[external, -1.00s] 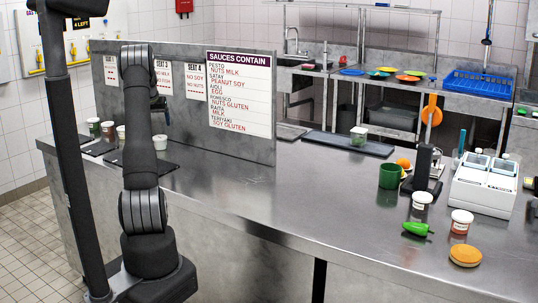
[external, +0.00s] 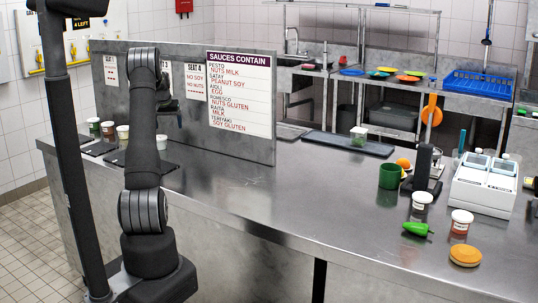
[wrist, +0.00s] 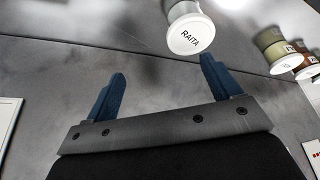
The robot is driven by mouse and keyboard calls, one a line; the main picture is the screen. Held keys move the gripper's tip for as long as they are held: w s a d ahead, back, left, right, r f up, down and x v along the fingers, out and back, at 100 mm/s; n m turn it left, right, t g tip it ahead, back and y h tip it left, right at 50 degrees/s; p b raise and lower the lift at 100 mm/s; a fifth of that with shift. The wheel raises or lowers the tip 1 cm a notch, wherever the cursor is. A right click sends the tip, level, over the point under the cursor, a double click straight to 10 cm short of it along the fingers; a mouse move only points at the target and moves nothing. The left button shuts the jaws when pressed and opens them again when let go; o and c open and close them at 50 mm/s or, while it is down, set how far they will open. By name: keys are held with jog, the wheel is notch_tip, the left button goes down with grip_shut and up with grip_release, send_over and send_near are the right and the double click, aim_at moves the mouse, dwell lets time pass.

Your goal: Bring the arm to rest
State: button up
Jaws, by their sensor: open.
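My gripper (wrist: 160,85) shows in the wrist view with its two blue fingers spread wide apart and nothing between them. In the external view my arm stands raised at the left, in front of the upright panel, and the gripper end (external: 172,112) is dark, small and partly hidden by my arm. A white-lidded cup marked RAITA (wrist: 191,34) shows beyond the fingertips in the wrist view, apart from them. White-lidded cups (external: 108,127) stand on the counter behind my arm.
A metal panel with seat cards and a sauce list (external: 239,94) stands close by my gripper. The steel counter (external: 290,205) is clear in its middle.

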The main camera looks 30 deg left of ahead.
jog(key=w+d+r+m+g+h, duration=0.1)
jog(key=d+m+h, duration=0.2)
jog(key=d+m, duration=0.7)
jog(key=d+r+m+g+h, duration=0.1)
jog(key=d+m, duration=1)
jog(key=d, duration=2.5)
jog(key=shift+w+d+r+h, duration=0.35)
jog(key=shift+r+h, duration=0.4)
jog(key=shift+h, duration=0.55)
